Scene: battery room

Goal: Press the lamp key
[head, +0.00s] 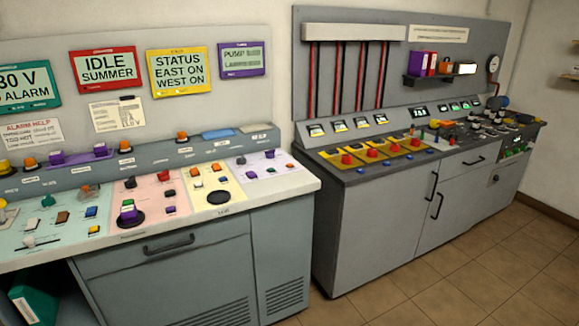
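I see no key that I can read as the lamp key; the small labels are too small to read. The left console (140,238) has teal, pink, yellow and lilac panels with many small keys and knobs. On the lilac panel (265,178) at its right end are a purple key (270,154) and a dark knob (240,160). Above it on the wall, a purple-framed display (241,60) reads "PUMP" and a second line that seems to start with "LAMP". Neither of my grippers is in view.
A second grey console (400,220) with yellow panels stands to the right, beyond a narrow gap. Signs reading "IDLE SUMMER" (105,69) and "STATUS EAST ON WEST ON" (180,72) hang above the left console. Tiled floor (460,275) is clear at the front right.

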